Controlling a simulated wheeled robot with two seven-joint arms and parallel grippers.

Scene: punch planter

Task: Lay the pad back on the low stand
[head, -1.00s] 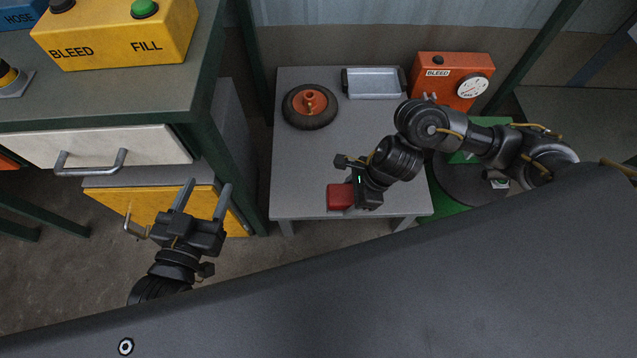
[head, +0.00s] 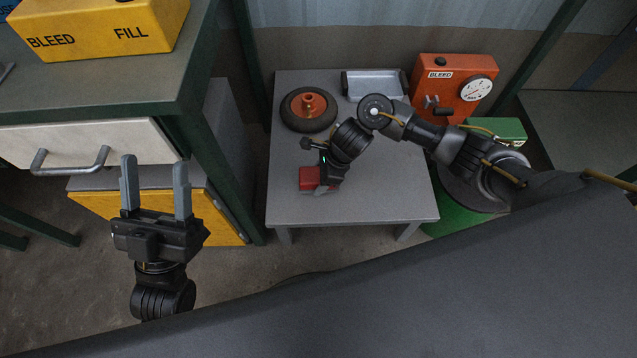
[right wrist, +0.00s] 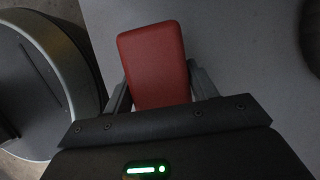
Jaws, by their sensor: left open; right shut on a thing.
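The red pad (head: 309,179) is over the front part of the low grey stand (head: 382,205). My right gripper (head: 322,186) is shut on it. In the right wrist view the pad (right wrist: 153,58) lies between the two fingers, its far part sticking out beyond them. I cannot tell whether the pad touches the stand's top. My left gripper (head: 155,188) is open and empty, with its two fingers pointing up the picture in front of the drawer, left of the stand.
A white drawer (head: 85,148) and a yellow door (head: 150,215) are at the left. A green drum (head: 465,220) stands right of the stand.

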